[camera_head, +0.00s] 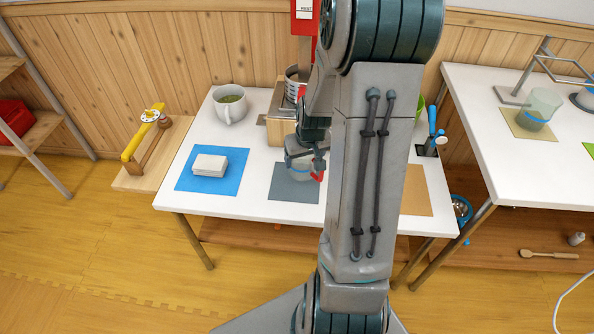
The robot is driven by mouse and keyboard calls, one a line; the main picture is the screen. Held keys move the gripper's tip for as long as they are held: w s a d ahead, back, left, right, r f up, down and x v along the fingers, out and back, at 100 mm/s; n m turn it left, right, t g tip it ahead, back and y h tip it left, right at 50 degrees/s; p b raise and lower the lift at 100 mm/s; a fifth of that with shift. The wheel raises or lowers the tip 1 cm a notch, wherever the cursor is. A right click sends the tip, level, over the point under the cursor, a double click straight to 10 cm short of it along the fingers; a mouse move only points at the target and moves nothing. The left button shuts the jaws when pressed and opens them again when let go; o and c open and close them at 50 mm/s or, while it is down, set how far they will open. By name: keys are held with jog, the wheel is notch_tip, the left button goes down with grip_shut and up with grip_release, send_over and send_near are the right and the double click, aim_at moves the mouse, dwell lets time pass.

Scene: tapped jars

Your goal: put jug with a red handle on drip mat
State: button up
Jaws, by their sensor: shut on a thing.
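A small see-through jug (298,167) with a red handle (317,176) is in my gripper (318,157), at the middle of the white table. My gripper is shut on it, and my arm hides part of the scene to its right. The jug looks upright, over the far part of a dark grey mat (292,190). I cannot tell whether its base touches the mat. Which mat is the drip mat is not marked; a blue mat (185,180) lies to the left and a tan mat (416,204) to the right.
A white block (210,165) sits on the blue mat. A wooden stand (280,130) with a metal pot (292,85) is behind the jug. A second white table (490,110) stands right, across a gap.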

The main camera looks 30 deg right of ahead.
aim_at(297, 169)
jog(key=shift+w+a+f, duration=0.6)
jog(key=shift+a, duration=0.25)
jog(key=shift+f+b, duration=0.5)
jog(key=shift+f, duration=1.5)
jog(key=shift+f, duration=0.1)
jog(key=o, duration=1)
jog(key=shift+f, duration=0.1)
jog(key=shift+o, duration=0.2)
